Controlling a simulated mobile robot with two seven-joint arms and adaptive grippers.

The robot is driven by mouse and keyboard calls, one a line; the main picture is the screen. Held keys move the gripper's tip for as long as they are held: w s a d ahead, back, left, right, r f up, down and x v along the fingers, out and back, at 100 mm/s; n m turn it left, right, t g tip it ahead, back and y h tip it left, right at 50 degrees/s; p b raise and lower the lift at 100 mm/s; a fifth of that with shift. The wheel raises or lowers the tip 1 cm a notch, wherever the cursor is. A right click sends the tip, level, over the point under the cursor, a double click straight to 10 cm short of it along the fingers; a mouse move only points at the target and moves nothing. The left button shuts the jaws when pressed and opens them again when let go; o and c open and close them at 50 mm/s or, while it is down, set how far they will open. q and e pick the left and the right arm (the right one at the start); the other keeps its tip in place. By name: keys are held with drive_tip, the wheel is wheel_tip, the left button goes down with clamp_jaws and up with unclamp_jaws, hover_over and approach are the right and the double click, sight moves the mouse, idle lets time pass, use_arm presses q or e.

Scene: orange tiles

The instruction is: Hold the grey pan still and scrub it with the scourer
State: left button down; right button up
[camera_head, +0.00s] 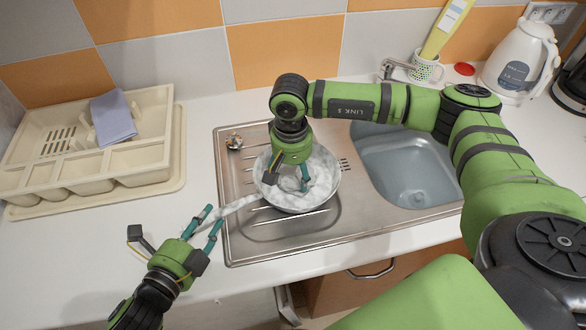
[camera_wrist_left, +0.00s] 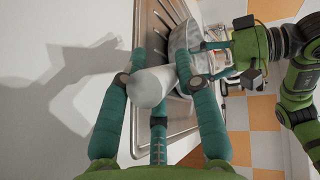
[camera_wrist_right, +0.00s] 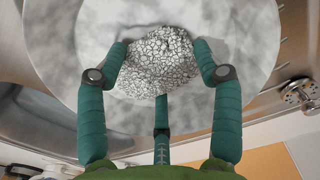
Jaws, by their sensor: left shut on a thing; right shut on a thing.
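The grey pan (camera_head: 325,178) sits on the ribbed drainer of the steel sink unit, its handle pointing down-left; its inside looks mottled white and grey. My left gripper (camera_head: 207,226) is shut on the pan's handle (camera_head: 238,206); the handle's thick end (camera_wrist_left: 150,88) lies between its fingers in the left wrist view. My right gripper (camera_head: 300,180) is over the pan, pointing down, shut on the scourer. The scourer (camera_wrist_right: 158,62) is a silvery wire-mesh lump between its fingers against the pan's inside; the head view mostly hides it behind the gripper.
The sink bowl (camera_head: 408,170) is right of the pan, under my right arm. A cream dish rack (camera_head: 60,175) with a blue-grey cloth (camera_head: 113,118) stands left. A tap (camera_head: 392,66), a patterned cup (camera_head: 424,68) and a white kettle (camera_head: 518,65) are behind. The front-left counter is clear.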

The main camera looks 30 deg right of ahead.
drive_tip(key=shift+w+a, duration=0.25)
drive_tip(key=shift+a, duration=0.5)
drive_tip(key=shift+w+a, duration=0.25)
drive_tip(key=shift+a, duration=0.5)
use_arm(q)
drive_tip(key=shift+s, duration=0.15)
use_arm(e)
drive_tip(key=shift+w+a, duration=0.1)
drive_tip(key=shift+a, duration=0.4)
use_arm(q)
drive_tip(key=shift+s+d, duration=0.1)
drive_tip(key=shift+d, duration=0.05)
use_arm(e)
drive_tip(key=shift+a+r, duration=0.15)
wheel_tip(320, 180, up, 2)
drive_tip(key=shift+w+r, duration=0.15)
use_arm(q)
drive_tip(key=shift+w, duration=0.25)
use_arm(e)
drive_tip(key=shift+d+r, duration=0.15)
drive_tip(key=shift+r, duration=1.25)
drive_tip(key=shift+d+r, duration=0.15)
drive_tip(key=shift+r, duration=1.2)
use_arm(q)
drive_tip(key=c, duration=0.8)
unclamp_jaws()
drive_tip(key=shift+a, duration=0.2)
drive_tip(key=shift+c, duration=0.2)
